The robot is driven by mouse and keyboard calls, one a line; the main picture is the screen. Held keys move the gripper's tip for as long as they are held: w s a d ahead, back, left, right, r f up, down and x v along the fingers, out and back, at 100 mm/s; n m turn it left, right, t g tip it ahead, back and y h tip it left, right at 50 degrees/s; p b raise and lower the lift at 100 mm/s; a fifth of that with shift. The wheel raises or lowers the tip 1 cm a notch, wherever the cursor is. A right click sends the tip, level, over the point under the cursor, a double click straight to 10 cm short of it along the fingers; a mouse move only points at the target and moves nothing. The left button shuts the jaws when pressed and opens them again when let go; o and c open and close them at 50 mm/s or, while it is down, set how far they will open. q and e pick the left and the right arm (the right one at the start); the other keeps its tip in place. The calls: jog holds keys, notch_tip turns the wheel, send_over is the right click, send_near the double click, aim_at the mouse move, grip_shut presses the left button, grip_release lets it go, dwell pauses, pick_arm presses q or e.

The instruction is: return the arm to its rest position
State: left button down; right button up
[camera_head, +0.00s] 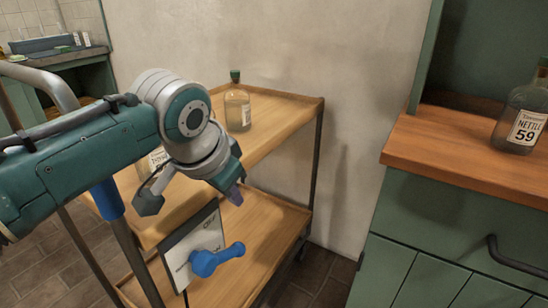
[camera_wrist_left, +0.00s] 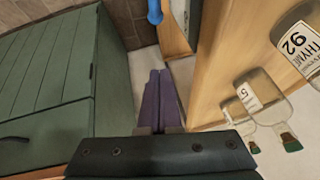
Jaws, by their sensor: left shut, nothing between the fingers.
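My left arm comes in from the left and hangs over the wooden cart. My left gripper (camera_head: 236,195) points downward in front of the cart's upper shelf. In the left wrist view its purple fingers (camera_wrist_left: 160,78) are together with nothing between them. It touches no bottle. My right gripper is in neither view.
The two-shelf cart (camera_head: 288,104) carries a green-capped bottle (camera_head: 237,105) and a thyme bottle (camera_head: 158,158) partly hidden by my arm. A nettle bottle (camera_head: 522,115) stands on the green cabinet (camera_head: 440,215).

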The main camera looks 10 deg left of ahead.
pick_arm(q)
jog(key=s+a+r+n+g+p, duration=0.1)
jog(key=s+a+r+n+p, duration=0.1)
jog(key=s+r+p, duration=1.2)
jog(key=s+a+r+n+g+p, duration=0.1)
jog(key=s+r+p, duration=0.95)
jog(key=s, duration=0.55)
notch_tip(320, 180, up, 38)
jog(key=p, duration=3.6)
jog(key=shift+w+f+p, duration=0.2)
jog(key=shift+w+p, duration=0.05)
jog(key=shift+p, duration=0.15)
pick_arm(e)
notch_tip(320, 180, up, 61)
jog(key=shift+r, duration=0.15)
pick_arm(q)
jog(key=shift+a, duration=0.1)
